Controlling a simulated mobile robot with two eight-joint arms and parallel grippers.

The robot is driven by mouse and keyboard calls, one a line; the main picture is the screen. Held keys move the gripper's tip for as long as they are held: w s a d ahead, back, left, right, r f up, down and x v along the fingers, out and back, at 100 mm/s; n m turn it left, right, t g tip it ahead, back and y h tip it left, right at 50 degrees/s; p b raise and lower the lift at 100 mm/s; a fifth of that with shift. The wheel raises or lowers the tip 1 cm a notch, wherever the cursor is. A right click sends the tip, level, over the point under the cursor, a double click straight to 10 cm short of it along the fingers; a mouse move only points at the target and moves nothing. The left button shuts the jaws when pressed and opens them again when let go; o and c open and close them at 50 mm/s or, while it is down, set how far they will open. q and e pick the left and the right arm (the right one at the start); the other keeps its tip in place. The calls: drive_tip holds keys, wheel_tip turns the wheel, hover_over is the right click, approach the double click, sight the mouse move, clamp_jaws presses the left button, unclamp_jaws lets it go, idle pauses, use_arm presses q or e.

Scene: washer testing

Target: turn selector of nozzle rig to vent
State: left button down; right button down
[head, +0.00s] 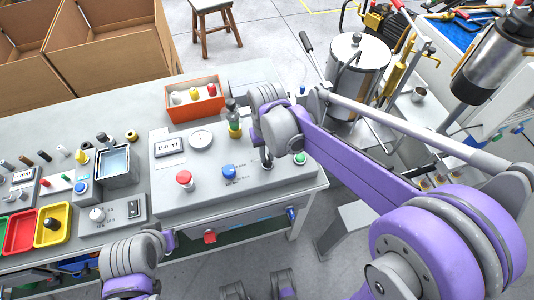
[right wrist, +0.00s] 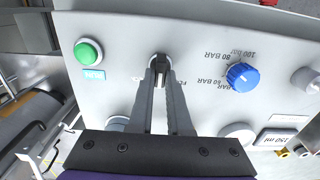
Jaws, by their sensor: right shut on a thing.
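The nozzle rig (head: 205,180) is a light grey panel box on the bench. Its selector (right wrist: 159,62) is a small dark-tipped handle on the panel. My right gripper (right wrist: 160,72) is shut on the selector from above.
A blue pressure knob (right wrist: 241,76) and the green button (right wrist: 88,52) flank the selector. A red button (head: 184,178) and a round gauge (head: 201,138) are further left. An orange bin (head: 195,104) stands behind. A metal tank (head: 357,65) stands behind my right arm.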

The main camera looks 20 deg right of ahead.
sight(267, 157)
drive_tip(key=c, duration=0.9)
unclamp_jaws()
drive_tip(key=shift+o, duration=0.2)
wheel_tip(267, 157, up, 11)
drive_tip(key=shift+p, duration=0.45)
drive_tip(key=shift+f, duration=0.1)
drive_tip(key=s+d+f+t+p, duration=0.1)
drive_tip(key=s+d+f+t, duration=0.1)
drive_tip(key=s, duration=0.5)
drive_tip(key=s+d+f+t+p, duration=0.1)
drive_tip(key=s+d+f+t, duration=0.2)
drive_tip(key=s, duration=0.5)
drive_tip(key=shift+d+f, duration=0.65)
drive_tip(key=shift+f, duration=0.25)
